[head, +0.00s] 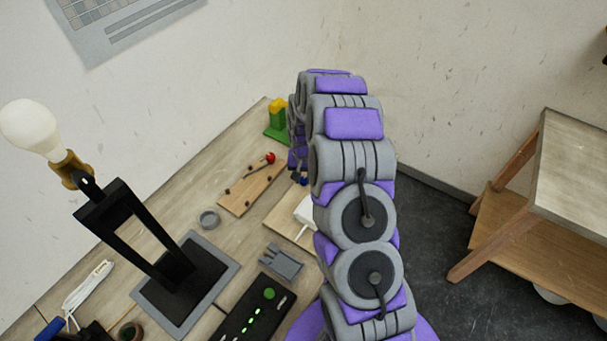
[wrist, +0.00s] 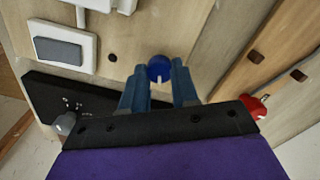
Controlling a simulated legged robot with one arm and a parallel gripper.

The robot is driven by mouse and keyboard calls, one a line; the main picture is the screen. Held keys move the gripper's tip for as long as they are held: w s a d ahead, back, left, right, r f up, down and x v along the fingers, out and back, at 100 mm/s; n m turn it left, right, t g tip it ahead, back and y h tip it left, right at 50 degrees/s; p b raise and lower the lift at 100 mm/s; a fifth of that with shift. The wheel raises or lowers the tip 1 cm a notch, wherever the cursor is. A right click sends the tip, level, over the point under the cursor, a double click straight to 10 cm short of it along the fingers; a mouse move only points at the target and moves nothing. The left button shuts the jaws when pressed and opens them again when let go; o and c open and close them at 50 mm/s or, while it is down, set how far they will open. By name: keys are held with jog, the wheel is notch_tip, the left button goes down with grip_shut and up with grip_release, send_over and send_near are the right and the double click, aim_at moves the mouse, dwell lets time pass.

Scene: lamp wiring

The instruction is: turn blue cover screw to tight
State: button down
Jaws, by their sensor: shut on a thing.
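The blue cover screw (wrist: 158,68) is a round blue knob with a pale mark, set on a wooden board (wrist: 130,25) in the wrist view. My gripper (wrist: 160,77) has its two blue fingers on either side of it and is shut on it. Whether the screw is fully seated cannot be seen. In the head view a small blue spot, probably the screw (head: 304,181), shows beside my arm, which hides most of the gripper.
In the wrist view, a grey switch on a white plate (wrist: 85,48) and a black box (wrist: 45,94) are left; a red knob (wrist: 255,107) is right. In the head view, a lamp stand (head: 172,285) with bulb (head: 30,128) stands left and a green-yellow block (head: 278,120) behind.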

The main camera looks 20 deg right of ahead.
aim_at(304, 179)
jog(key=m+p, duration=0.1)
jog(key=m, duration=0.5)
jog(key=shift+d, duration=0.1)
jog(key=m, duration=0.5)
jog(key=shift+p, duration=0.3)
jog(key=shift+m, duration=0.3)
jog(key=c, duration=0.8)
grip_release()
jog(key=shift+c, duration=0.2)
jog(key=shift+r, duration=0.15)
notch_tip(304, 179, up, 17)
jog(key=shift+p, duration=0.45)
